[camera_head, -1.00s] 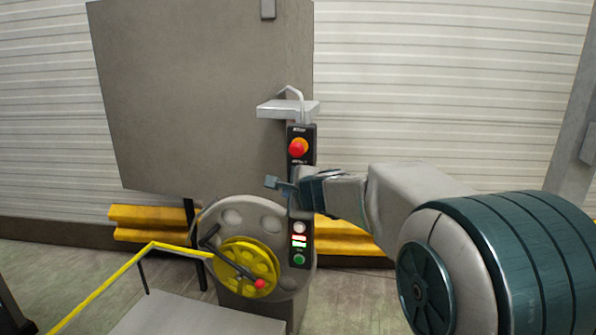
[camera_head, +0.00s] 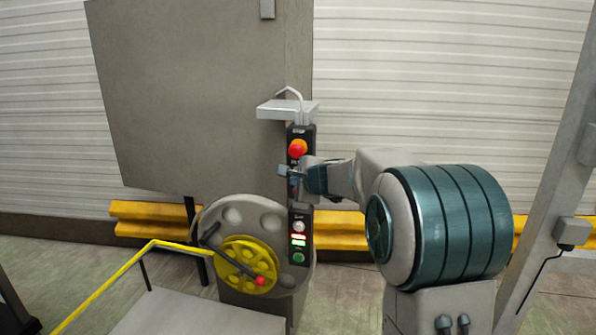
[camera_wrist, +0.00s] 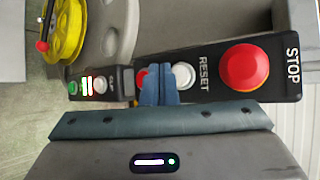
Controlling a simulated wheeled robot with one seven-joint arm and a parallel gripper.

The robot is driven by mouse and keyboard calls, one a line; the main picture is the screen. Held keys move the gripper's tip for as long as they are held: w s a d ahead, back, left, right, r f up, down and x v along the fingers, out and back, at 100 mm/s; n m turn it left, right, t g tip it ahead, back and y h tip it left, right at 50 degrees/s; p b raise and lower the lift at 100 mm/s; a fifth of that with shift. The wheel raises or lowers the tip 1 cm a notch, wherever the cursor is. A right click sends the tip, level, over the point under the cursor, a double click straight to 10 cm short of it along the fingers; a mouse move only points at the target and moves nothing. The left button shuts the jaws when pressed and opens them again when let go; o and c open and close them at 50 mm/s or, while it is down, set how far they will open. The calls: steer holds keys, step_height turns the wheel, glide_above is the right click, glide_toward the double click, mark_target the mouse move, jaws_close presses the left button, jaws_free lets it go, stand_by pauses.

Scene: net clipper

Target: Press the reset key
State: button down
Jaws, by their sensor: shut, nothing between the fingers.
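The reset key (camera_wrist: 183,75) is a round white button beside the word RESET on a black control panel (camera_wrist: 215,91), as the wrist view shows. In the head view my gripper hides it. My gripper (camera_wrist: 158,82) is shut and empty, its blue-grey fingertips over the panel just left of the reset key in the wrist view. A red round part shows partly behind the fingers. In the head view my gripper (camera_head: 284,171) is in front of the upright panel, below the red stop button (camera_head: 297,148). I cannot tell whether the fingertips touch the panel.
The large red stop button (camera_wrist: 245,70) lies right of the reset key in the wrist view. A lower panel (camera_head: 299,240) carries white and green buttons and lit displays. A yellow handwheel (camera_head: 246,262) stands lower left, near a yellow rail (camera_head: 105,284).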

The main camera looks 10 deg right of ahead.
steer(key=shift+w+d, duration=0.25)
steer(key=shift+w, duration=0.3)
steer(key=shift+w+d, duration=0.1)
steer(key=shift+w, duration=0.05)
stand_by(1.6)
steer(key=shift+w+d, duration=0.1)
steer(key=shift+w, duration=0.15)
steer(key=shift+w+d, duration=0.15)
steer(key=shift+w, duration=0.2)
stand_by(0.7)
stand_by(0.3)
steer(key=shift+s+a+b, duration=0.35)
steer(key=shift+s, duration=0.4)
steer(key=shift+s+a+b, duration=0.35)
steer(key=shift+s, duration=0.4)
steer(key=shift+s+a+b, duration=0.3)
steer(key=shift+s+b, duration=0.05)
steer(key=shift+s, duration=0.45)
steer(key=shift+s+a+b, duration=0.35)
steer(key=shift+s, duration=0.4)
